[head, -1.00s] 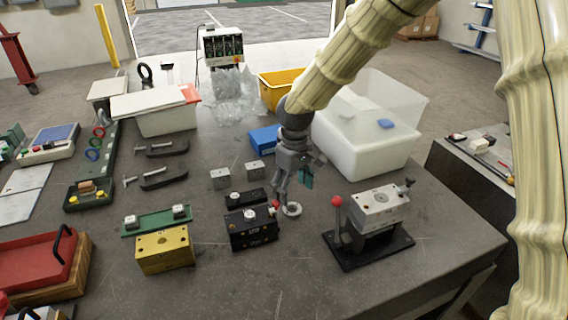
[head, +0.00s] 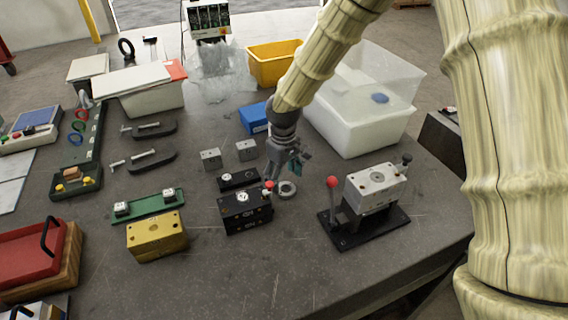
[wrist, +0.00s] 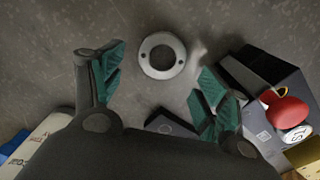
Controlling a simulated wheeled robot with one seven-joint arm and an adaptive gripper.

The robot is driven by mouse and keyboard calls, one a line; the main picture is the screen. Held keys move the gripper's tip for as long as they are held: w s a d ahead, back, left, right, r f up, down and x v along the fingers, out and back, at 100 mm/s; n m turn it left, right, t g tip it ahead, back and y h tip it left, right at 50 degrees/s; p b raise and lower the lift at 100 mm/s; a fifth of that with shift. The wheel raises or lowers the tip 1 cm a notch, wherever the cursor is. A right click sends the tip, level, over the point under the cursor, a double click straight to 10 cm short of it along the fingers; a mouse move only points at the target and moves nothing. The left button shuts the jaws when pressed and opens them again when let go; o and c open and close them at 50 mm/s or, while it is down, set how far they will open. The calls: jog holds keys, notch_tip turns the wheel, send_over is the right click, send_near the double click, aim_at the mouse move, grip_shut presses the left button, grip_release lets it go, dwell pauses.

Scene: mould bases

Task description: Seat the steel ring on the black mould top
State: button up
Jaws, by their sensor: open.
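The steel ring (head: 287,196) lies flat on the grey table, just right of the black mould (head: 245,219).
A grey block on a black stand (head: 375,188) with a red-knobbed lever stands to the right. A yellow block (head: 157,238) and green strip (head: 146,207) lie left. Two small grey blocks (head: 211,160) and a blue box (head: 254,118) are behind. The front table is clear.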

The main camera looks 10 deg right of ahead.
aim_at(284, 190)
jog(key=shift+f, duration=1.55)
jog(key=c, duration=1.3)
jog(key=shift+o, duration=0.2)
jog(key=shift+r+p, duration=0.1)
jog(key=shift+p, duration=0.2)
jog(key=shift+r, duration=0.1)
jog(key=shift+r+p, duration=0.75)
jog(key=shift+r, duration=0.1)
